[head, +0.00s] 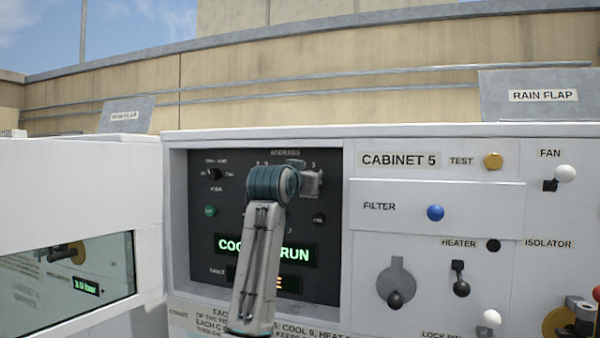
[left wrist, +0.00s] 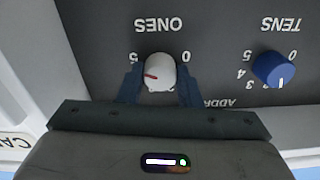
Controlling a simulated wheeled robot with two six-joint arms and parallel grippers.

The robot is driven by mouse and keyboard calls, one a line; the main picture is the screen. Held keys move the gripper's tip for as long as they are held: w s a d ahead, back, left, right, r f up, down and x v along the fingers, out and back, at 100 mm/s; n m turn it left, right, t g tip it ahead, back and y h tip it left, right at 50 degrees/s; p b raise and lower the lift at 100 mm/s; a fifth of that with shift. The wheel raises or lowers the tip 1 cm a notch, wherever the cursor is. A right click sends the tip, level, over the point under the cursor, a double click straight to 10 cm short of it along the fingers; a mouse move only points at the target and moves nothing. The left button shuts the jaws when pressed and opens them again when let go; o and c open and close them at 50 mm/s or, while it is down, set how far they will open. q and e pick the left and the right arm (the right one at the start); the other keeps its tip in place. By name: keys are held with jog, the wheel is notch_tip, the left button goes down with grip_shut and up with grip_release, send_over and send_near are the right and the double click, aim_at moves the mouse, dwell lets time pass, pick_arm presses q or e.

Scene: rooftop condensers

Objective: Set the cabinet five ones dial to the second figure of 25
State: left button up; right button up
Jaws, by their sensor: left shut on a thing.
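The ones dial (left wrist: 159,70) is a white knob with a red pointer line, under the label ONES in the upside-down left wrist view. Its pointer lies toward picture left, slightly down; the figures 5 and 0 show beside it, others are hidden by the fingers. My left gripper (left wrist: 160,88) is shut on this dial, one finger on each side. In the head view my left gripper (head: 311,182) is at the dark address panel (head: 325,262) of cabinet 5, and my arm hides the dials. The blue tens dial (left wrist: 273,68) stands beside it, its white pointer at about 2. My right gripper is not in view.
Right of the panel are the yellow TEST knob (head: 492,160), blue FILTER knob (head: 435,212), FAN lever (head: 565,174) and HEATER lever (head: 460,288). Green lit text reading partly COOL and RUN (head: 297,255) shows behind my arm. Another white cabinet (head: 80,190) stands at left.

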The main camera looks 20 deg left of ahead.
pick_arm(q)
jog(key=shift+s+r, duration=0.1)
jog(key=shift+r, duration=0.2)
jog(key=o, duration=1)
jog(key=shift+f, duration=0.15)
jog(key=s+b, duration=0.5)
jog(key=s, duration=0.6)
jog(key=shift+a+b, duration=0.2)
jog(key=shift+b, duration=0.1)
